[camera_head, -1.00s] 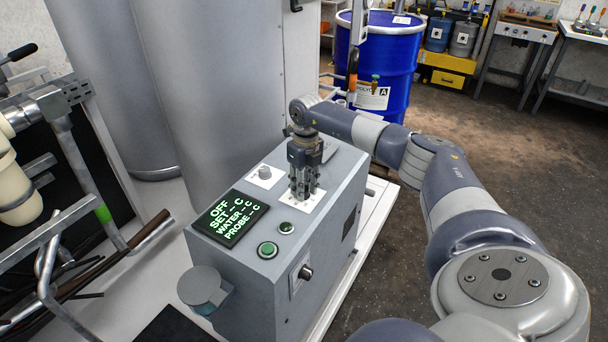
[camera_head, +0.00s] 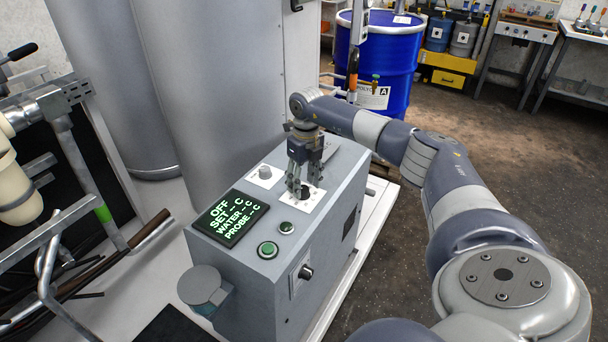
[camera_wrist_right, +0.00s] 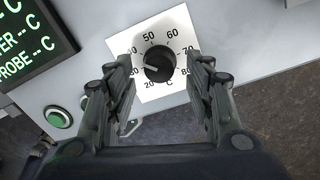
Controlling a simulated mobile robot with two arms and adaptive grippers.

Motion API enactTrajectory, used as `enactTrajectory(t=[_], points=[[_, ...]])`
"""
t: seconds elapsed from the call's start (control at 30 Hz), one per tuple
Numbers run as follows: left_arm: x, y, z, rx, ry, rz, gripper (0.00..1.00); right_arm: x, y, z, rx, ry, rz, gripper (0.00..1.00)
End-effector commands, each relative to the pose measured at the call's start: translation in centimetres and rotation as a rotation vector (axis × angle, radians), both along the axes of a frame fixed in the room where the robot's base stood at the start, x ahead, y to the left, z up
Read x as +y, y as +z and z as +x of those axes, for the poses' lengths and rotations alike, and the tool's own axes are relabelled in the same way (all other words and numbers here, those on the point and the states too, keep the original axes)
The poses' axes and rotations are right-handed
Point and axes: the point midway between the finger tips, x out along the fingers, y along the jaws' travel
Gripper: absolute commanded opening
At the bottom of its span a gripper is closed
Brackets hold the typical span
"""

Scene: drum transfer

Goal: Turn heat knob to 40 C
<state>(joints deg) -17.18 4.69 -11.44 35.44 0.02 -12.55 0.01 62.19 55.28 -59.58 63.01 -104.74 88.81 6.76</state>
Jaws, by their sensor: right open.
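The heat knob (camera_wrist_right: 159,63) is black and round, on a white dial plate (camera_wrist_right: 178,28) with numbers around it. My right gripper (camera_wrist_right: 159,80) is open, with one finger on each side of the knob in the wrist view. In the head view my right gripper (camera_head: 297,184) is just above the dial, with the knob (camera_head: 309,192) showing dark beside its fingers. The display (camera_head: 230,218) reads OFF, with dashes for SET, WATER and PROBE. My left gripper is not in view.
A blue drum (camera_head: 385,62) stands beyond; floor is clear to the right.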

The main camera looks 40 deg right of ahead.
Motion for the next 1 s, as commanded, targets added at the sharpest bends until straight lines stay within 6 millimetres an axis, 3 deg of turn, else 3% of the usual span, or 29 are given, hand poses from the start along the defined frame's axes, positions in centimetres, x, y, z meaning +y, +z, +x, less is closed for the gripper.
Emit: enactTrajectory(t=[0.3,0.5,1.0], points=[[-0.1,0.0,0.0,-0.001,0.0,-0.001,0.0,-0.3,6.9,0.1,-0.005,-0.001,0.001,0.49],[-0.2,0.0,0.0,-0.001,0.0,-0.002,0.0,-0.4,9.7,0.1,-0.003,-0.001,0.001,0.49],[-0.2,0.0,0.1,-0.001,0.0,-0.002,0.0,-0.4,10.5,0.0,-0.001,0.0,0.0,0.49]])
